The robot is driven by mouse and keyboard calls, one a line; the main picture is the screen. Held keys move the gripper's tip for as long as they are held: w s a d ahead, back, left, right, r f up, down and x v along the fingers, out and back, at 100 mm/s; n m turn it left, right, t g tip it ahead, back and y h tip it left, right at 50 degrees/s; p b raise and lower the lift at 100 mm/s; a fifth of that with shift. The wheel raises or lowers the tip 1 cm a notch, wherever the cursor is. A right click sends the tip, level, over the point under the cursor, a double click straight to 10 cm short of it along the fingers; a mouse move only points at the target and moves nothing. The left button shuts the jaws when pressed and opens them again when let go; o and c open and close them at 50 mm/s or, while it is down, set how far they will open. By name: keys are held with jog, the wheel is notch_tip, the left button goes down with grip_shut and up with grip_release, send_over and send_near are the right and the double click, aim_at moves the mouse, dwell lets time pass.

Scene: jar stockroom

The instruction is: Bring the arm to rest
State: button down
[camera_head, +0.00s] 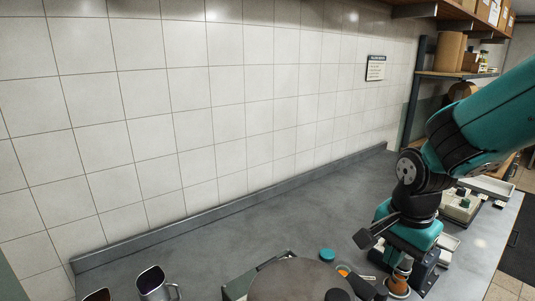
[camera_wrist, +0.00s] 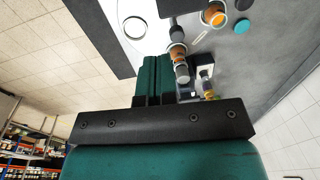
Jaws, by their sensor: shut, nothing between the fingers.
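My arm comes in from the right in the head view, with its teal-and-black wrist low over the counter (camera_head: 240,241). My gripper shows in the wrist view (camera_wrist: 153,62) as two teal fingers side by side, shut with nothing between them. In the head view the fingertips cannot be made out. A jar with orange contents (camera_wrist: 177,52) is just right of the fingers in the wrist view; whether they touch is unclear.
A teal lid (camera_head: 328,255) lies on the counter near the front. A tray (camera_head: 461,206) with small items is behind my wrist. A tiled wall (camera_head: 230,110) bounds the counter; its middle is clear. Shelves (camera_head: 457,74) stand at the right.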

jog(key=s+d+n+t, duration=0.2)
jog(key=s+d+n, duration=0.4)
jog(key=n, duration=0.5)
jog(key=s+a+r+n+g+y+b, duration=0.1)
jog(key=s+a+n+g+y+b, duration=0.2)
jog(key=s+a+n+b, duration=0.4)
jog(key=s+a+y, duration=0.1)
jog(key=s+a, duration=0.2)
jog(key=a, duration=0.5)
jog(key=shift+s, duration=0.3)
